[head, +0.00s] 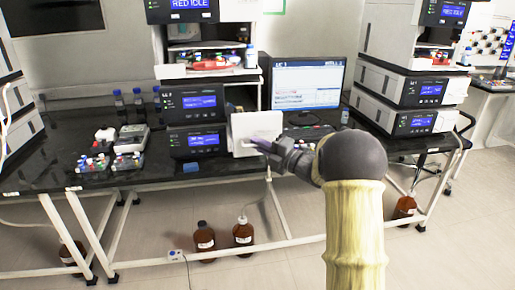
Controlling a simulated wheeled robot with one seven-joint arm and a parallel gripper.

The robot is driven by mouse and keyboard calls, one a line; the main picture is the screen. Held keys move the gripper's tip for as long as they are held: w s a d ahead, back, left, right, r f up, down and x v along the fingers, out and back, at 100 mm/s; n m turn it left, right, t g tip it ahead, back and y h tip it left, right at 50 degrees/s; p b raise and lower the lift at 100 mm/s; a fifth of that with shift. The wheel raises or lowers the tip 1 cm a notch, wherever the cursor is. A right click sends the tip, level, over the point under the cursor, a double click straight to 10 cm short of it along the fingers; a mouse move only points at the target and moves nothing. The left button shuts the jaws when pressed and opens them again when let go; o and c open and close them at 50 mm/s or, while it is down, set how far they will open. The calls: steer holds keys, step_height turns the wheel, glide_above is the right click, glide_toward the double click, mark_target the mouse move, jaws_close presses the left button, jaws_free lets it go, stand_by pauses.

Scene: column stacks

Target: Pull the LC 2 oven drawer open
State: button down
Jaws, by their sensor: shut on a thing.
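My gripper (256,143) is at the right side of the middle instrument stack. Its jaws are shut on the edge or handle of a white, upright panel (243,126), which looks like the oven drawer front. The fingers hide the exact contact, and I cannot read an LC 2 label on the panel. The panel stands beside two black-fronted modules with blue screens, the upper one (193,103) and the lower one (197,141). How far the drawer stands out is hard to tell.
A monitor (307,84) stands right behind my gripper. Bottles and small vial racks (126,162) are on the black bench (60,165) at left. Another stack (415,90) is at right. Brown bottles (205,237) stand on the floor under the bench.

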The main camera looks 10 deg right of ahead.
steer(key=c, duration=1.8)
jaws_free()
steer(key=shift+w, duration=0.1)
steer(key=shift+d, duration=0.1)
steer(key=b+v, duration=0.1)
steer(key=v, duration=1.6)
steer(key=shift+s+d+f, duration=0.1)
steer(key=shift+s+d, duration=0.05)
steer(key=shift+s, duration=0.1)
steer(key=shift+w, duration=0.1)
